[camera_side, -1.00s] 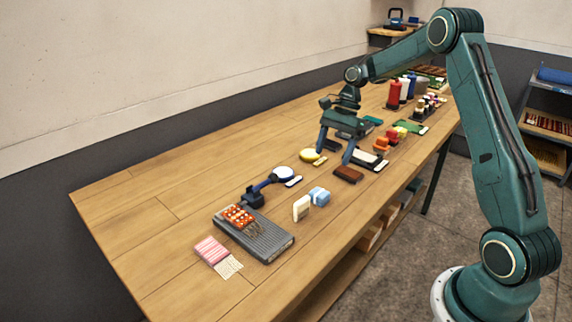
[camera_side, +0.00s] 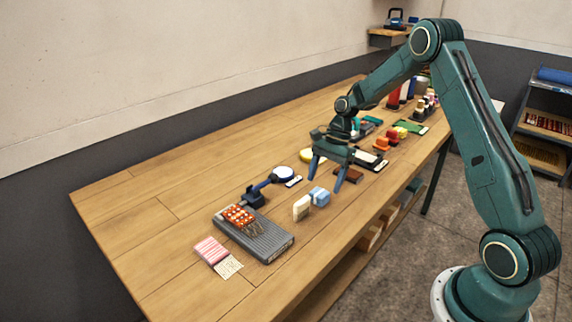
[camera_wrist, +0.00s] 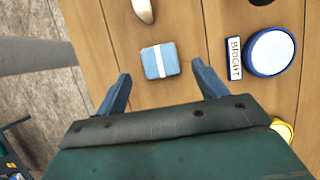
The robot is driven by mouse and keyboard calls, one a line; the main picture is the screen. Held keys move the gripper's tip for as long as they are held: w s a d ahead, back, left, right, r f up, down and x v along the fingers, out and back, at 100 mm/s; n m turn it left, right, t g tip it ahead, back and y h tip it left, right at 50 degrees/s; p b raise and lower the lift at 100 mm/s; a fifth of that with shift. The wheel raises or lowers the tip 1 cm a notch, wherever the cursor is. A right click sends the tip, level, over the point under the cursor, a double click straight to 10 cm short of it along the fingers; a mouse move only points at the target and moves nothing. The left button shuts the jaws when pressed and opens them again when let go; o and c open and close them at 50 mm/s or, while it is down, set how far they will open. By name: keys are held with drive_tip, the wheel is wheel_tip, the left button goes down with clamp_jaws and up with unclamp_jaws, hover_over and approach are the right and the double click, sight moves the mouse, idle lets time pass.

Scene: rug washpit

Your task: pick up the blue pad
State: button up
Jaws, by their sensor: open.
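In the wrist view my gripper (camera_wrist: 160,78) shows both fingers spread wide. The height of the fingertips above the table is hard to tell.
A round white-and-blue disc (camera_wrist: 271,52) with a "BRIGHT" label (camera_wrist: 234,58) lies to one side. A grey ridged tray (camera_side: 268,242) holds a red dotted piece. A brown block (camera_side: 349,175) lies behind the gripper.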

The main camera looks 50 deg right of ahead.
sight(320, 191)
drive_tip(key=shift+x, duration=1.9)
drive_tip(key=shift+c, duration=0.4)
drive_tip(key=c, duration=1)
